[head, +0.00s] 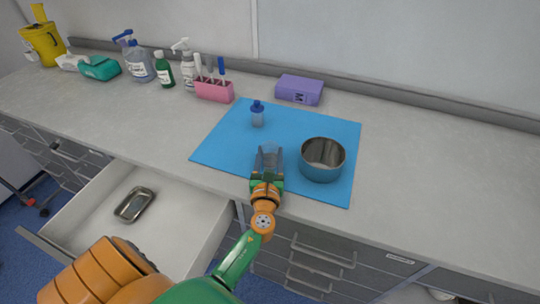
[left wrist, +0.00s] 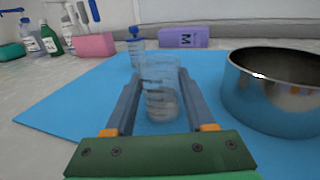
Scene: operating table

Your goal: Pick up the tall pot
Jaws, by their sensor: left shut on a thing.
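The tall pot (head: 270,148) is a clear, graduated, open-topped vessel at the front middle of the blue mat (head: 220,150). It stands upright between the fingers of my left gripper (head: 268,162), which is shut on its sides. In the left wrist view the tall pot (left wrist: 160,85) shows between the two grey fingers of the left gripper (left wrist: 160,112). I cannot tell whether its base touches the mat. A wide steel bowl (head: 322,172) stands on the mat just to the right of the gripper, apart from it. My right gripper is not in view.
A small blue-capped bottle (head: 257,117) stands behind the pot on the mat. A purple box (head: 299,90), a pink holder (head: 214,91) and several bottles line the back. An open drawer (head: 185,215) with a steel dish (head: 134,204) is at front left. The counter's right side is clear.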

